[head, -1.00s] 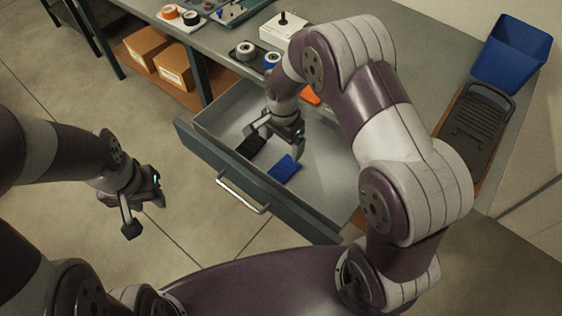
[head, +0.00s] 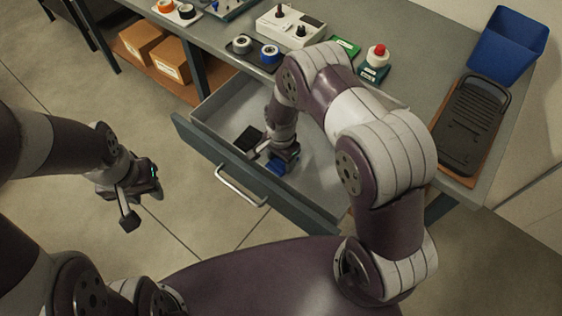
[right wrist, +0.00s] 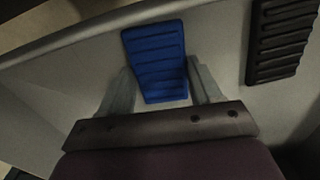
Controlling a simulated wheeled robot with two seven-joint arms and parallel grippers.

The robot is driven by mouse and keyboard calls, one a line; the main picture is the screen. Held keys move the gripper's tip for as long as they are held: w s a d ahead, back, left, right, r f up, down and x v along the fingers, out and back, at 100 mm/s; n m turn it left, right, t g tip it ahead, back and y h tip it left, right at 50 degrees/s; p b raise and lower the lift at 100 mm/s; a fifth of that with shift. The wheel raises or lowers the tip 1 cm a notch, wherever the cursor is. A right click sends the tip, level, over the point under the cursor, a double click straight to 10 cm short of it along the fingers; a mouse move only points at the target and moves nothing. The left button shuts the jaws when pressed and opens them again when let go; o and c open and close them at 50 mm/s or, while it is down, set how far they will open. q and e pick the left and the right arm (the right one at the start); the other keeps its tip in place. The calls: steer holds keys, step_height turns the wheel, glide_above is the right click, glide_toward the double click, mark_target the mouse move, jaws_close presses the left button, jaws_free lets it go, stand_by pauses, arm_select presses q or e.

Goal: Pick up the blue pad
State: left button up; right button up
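The blue pad (head: 276,167) lies in the open drawer, partly covered by my right gripper (head: 280,160) in the head view. In the right wrist view the ribbed blue pad (right wrist: 155,58) has its near end between the two fingers of my right gripper (right wrist: 160,88).
A black pad (head: 248,138) lies beside the blue one in the drawer (head: 222,100), and also shows in the right wrist view (right wrist: 283,38). The drawer walls surround my right gripper. The workbench (head: 215,45) above carries tape rolls, a control box and a blue bin (head: 507,45).

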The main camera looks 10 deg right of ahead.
steer(key=c, duration=0.4)
steer(key=shift+c, duration=0.2)
